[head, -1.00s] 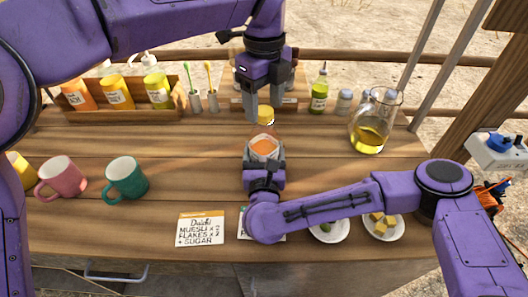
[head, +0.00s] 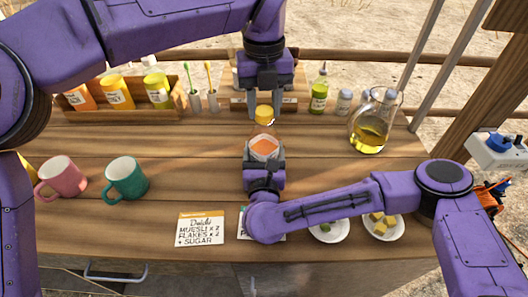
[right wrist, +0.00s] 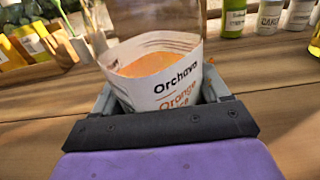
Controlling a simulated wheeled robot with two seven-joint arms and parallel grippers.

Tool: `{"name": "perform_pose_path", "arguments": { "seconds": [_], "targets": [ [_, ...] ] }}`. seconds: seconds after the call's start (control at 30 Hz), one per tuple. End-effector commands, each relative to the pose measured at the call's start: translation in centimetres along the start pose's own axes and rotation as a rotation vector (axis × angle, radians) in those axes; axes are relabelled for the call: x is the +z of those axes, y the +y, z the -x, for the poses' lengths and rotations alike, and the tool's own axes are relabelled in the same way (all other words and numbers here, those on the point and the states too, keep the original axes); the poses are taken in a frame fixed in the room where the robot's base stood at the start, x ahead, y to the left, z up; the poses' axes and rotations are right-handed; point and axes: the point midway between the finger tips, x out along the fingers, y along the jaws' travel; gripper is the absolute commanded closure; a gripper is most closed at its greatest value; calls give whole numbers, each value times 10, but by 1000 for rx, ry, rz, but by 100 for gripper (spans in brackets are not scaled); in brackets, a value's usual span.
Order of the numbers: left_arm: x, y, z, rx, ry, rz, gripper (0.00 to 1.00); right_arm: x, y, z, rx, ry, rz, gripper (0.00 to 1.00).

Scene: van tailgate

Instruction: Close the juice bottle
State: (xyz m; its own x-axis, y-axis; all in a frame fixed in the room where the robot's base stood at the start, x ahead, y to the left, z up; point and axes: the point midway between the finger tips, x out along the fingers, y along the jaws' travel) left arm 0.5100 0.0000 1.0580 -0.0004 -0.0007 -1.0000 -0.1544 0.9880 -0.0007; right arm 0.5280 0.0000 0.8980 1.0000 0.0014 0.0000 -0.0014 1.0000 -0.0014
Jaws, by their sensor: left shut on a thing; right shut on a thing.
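The juice bottle (head: 262,131) stands upright near the middle of the wooden counter, with orange juice and a white label. My right gripper (head: 264,153) is shut on its lower body. In the right wrist view the bottle's label (right wrist: 165,90) sits between the fingers, and its top is out of frame. The yellow cap (head: 264,112) is at the bottle's top; whether it is fully seated cannot be told. My left gripper (head: 267,113) points down from above, shut on the cap, with one finger on each side.
A green mug (head: 126,181) and a pink mug (head: 61,177) stand at left. A wooden rack (head: 125,112) of containers is behind them. A glass oil jug (head: 372,128) stands right. A card (head: 200,229) and small plates (head: 381,228) lie near the front edge.

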Motion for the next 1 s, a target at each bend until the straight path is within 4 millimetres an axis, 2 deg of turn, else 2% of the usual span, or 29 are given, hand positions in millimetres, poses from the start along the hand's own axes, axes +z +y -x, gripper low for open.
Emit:
{"name": "perform_pose_path", "arguments": {
  "seconds": [0.1, 0.2, 0.23, 0.37, 0.4, 0.47, 0.5, 0.77, 1.0],
  "targets": [
    [0, 0, 0, -3, 2, -346, 96, 0, 0, 0, 1, -1, 0, 100],
    [0, 0, -1, -2, 1, -577, 96, 0, 0, 0, 1, -1, 0, 100],
    [0, 0, 0, -1, 0, -629, 96, 0, 0, 0, 1, -1, 0, 100],
    [0, 0, 0, 1, -1, -630, 96, 0, 0, 0, 1, -1, 0, 100],
    [0, 0, 0, 1, -1, -629, 56, 0, 0, 0, 1, -1, 0, 100],
    [0, 0, 0, 1, -1, -629, 36, 0, 0, 0, 1, -1, 0, 100],
    [0, 0, 0, 1, -1, -628, 34, 0, 0, 0, 1, -1, 0, 100],
    [0, 0, 1, 1, -1, -627, 34, 0, 0, 0, 0, -1, 0, 100],
    [0, -1, 33, 1, -3, -624, 34, 0, 0, 0, 0, -1, 0, 100]
  ]
}}
